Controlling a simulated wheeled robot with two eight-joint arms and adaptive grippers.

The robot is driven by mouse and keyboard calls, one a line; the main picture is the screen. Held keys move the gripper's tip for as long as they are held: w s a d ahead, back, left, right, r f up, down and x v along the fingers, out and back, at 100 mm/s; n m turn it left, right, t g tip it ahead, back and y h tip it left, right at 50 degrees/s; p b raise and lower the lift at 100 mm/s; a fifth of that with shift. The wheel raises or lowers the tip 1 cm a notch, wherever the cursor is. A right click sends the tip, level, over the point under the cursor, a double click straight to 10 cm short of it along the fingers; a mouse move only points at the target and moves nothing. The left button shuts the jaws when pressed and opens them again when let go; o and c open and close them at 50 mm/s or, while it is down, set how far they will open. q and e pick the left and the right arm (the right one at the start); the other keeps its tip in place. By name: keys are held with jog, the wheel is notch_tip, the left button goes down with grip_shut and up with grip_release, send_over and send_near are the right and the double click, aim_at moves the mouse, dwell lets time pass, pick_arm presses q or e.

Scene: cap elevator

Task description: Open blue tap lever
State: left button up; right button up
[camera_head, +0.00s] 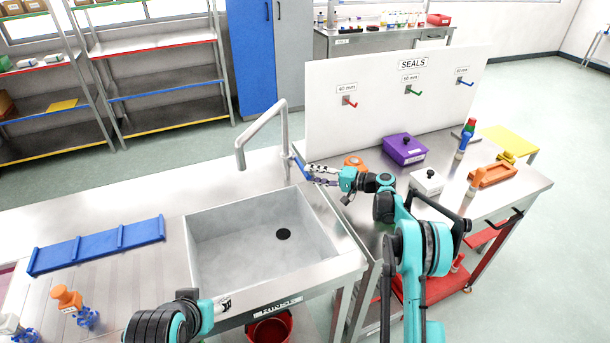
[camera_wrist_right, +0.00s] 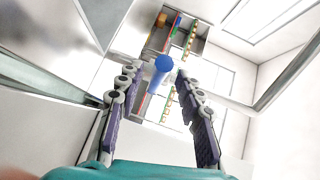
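The blue tap lever (camera_head: 300,165) sits at the base of the grey tap (camera_head: 284,130), by the back right corner of the sink. My right gripper (camera_head: 312,174) reaches in from the right with its fingers beside the lever. In the right wrist view the lever's blue round end (camera_wrist_right: 162,64) shows in the gap between the two purple-padded fingers (camera_wrist_right: 160,100), which stand apart. Whether either finger touches the lever is unclear. My left gripper (camera_head: 224,304) is low in front of the sink, small and partly hidden, so its finger state is unclear.
The empty sink (camera_head: 205,255) lies left of my right gripper. A white SEALS panel (camera_head: 390,100) stands behind. A purple box (camera_head: 405,149), white box (camera_head: 427,182) and orange tray (camera_head: 492,175) are on the right bench. A blue rack (camera_head: 98,246) lies on the left counter.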

aim_at(305, 173)
jog(key=shift+x, duration=1.75)
grip_shut()
jog(key=shift+r, duration=0.1)
